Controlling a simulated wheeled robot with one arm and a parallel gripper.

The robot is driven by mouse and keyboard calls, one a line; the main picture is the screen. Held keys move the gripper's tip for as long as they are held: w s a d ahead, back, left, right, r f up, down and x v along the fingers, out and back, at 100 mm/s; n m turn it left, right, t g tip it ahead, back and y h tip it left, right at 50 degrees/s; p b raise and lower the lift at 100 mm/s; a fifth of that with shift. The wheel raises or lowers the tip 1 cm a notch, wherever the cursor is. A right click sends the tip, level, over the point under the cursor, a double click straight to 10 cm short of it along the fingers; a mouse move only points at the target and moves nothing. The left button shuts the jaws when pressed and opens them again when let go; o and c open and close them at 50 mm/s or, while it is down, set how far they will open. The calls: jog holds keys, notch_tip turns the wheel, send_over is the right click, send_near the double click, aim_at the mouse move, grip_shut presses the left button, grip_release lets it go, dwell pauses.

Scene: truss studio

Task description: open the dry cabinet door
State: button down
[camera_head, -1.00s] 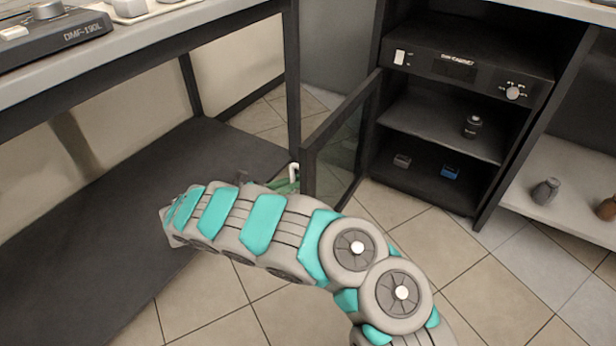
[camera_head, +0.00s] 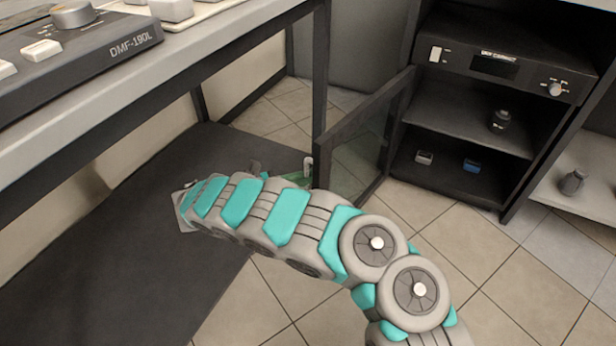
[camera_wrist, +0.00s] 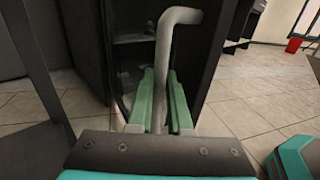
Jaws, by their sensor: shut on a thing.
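The dry cabinet (camera_head: 487,63) stands at the right in the head view, black, with a control panel at its top. Its glass door (camera_head: 360,150) stands swung wide out from the cabinet's left side, and the shelves inside are exposed. The pale bent door handle (camera_head: 308,165) shows at the door's free edge, and it is large in the wrist view (camera_wrist: 163,72). My gripper (camera_wrist: 160,105) has its green fingers shut around the handle's upright bar. In the head view my arm hides much of the gripper.
A black bottle-like item (camera_head: 501,120), a small grey item (camera_head: 424,157) and a blue item (camera_head: 471,165) sit inside the cabinet. A workbench (camera_head: 200,62) with a dark lower shelf (camera_head: 120,215) is at the left, its leg close to the door edge. Tiled floor lies clear in front.

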jog(key=shift+d, duration=0.1)
jog(key=c, duration=0.8)
grip_release()
jog(key=shift+c, duration=0.2)
jog(key=b+v, duration=0.1)
jog(key=v, duration=0.6)
jog(key=shift+a, duration=0.35)
jog(key=shift+s, duration=0.25)
